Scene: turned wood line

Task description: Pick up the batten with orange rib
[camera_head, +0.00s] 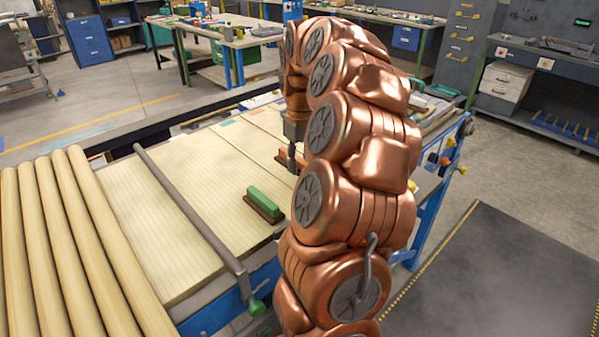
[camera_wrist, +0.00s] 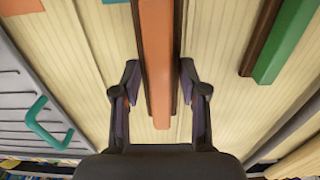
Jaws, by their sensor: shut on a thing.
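The batten with orange rib (camera_wrist: 157,45) runs down the middle of the wrist view, its orange rib on a brown base. My gripper (camera_wrist: 160,80) has one finger on each side of it and is shut on it. In the head view, my gripper (camera_head: 292,160) points down at the pale slatted bench top, and a bit of the orange-ribbed batten (camera_head: 283,157) shows beside it; my arm hides the rest. I cannot tell whether the batten is clear of the surface.
A batten with green rib (camera_head: 264,203) lies nearer on the bench top (camera_head: 160,215); it also shows at the upper right of the wrist view (camera_wrist: 283,45). A grey bar (camera_head: 190,215) crosses the bench. Several round wooden poles (camera_head: 70,240) lie at left.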

